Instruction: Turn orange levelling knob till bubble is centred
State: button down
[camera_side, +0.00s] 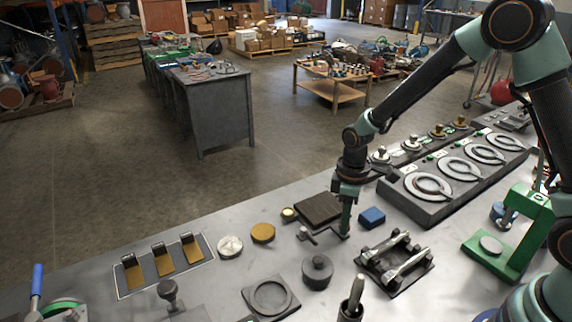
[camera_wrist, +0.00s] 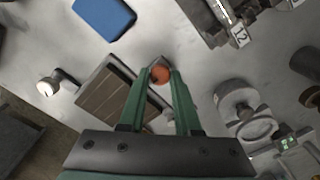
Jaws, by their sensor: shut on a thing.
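My gripper (camera_wrist: 160,74) is shut on the orange knob (camera_wrist: 160,77) in the wrist view, one green finger on each side of it. In the side view my gripper (camera_side: 345,228) points down beside the dark brown plate (camera_side: 318,207), and the knob is hidden there. The plate also shows in the wrist view (camera_wrist: 104,95), partly behind the left finger. A small round vial (camera_side: 288,213) stands at the plate's left corner; in the wrist view (camera_wrist: 48,87) it looks pale and bright. The bubble's position inside it is too small to tell.
A blue block (camera_side: 372,217) lies just right of my gripper. A dark cradle with metal bars (camera_side: 395,262) and a dark round weight (camera_side: 317,271) stand close in front. A grey panel with ring dials (camera_side: 440,190) is at the right.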

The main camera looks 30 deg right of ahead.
jog(key=m, duration=0.3)
jog(key=shift+m, duration=2.1)
jog(key=c, duration=0.6)
grip_release()
jog(key=shift+r, duration=0.15)
notch_tip(320, 180, up, 12)
